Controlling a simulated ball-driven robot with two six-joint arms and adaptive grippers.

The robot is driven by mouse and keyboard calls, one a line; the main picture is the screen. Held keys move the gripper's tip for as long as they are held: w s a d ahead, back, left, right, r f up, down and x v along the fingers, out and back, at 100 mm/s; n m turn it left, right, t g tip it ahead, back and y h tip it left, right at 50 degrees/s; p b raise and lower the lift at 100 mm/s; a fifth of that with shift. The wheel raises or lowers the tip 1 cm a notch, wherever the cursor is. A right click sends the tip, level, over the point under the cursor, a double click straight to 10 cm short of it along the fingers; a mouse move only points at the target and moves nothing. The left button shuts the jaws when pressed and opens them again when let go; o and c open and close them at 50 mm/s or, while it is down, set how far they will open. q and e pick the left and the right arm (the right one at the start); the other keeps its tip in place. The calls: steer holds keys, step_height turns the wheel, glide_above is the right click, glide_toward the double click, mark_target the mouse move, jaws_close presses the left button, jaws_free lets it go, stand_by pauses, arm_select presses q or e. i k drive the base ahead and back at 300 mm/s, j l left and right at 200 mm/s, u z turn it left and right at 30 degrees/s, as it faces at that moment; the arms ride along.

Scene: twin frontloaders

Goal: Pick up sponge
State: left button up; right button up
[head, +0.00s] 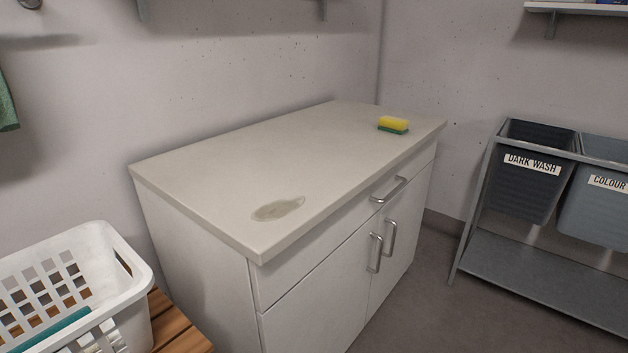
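A sponge (393,125), yellow on top with a green underside, lies flat on the pale countertop (240,170). It is near the counter's far right end, close to the front edge. Nothing covers it. Neither of my grippers shows in the head view.
A greyish puddle or stain (278,209) lies on the counter's near part. The white cabinet (330,290) below has metal handles. A white laundry basket (110,270) stands on a wooden slatted surface (178,325) at lower left. Dark wash (527,185) and colour (598,205) bins hang in a rack at right.

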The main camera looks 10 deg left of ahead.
mark_target(398, 126)
steer(key=u, duration=0.35)
steer(key=i+l+u, duration=0.15)
steer(key=u, duration=0.25)
steer(key=i+l+u, duration=0.15)
steer(key=l+u, duration=0.15)
steer(key=u, duration=0.15)
steer(key=i+l+u, duration=0.1)
steer(key=l+u, duration=0.3)
steer(key=j, duration=0.15)
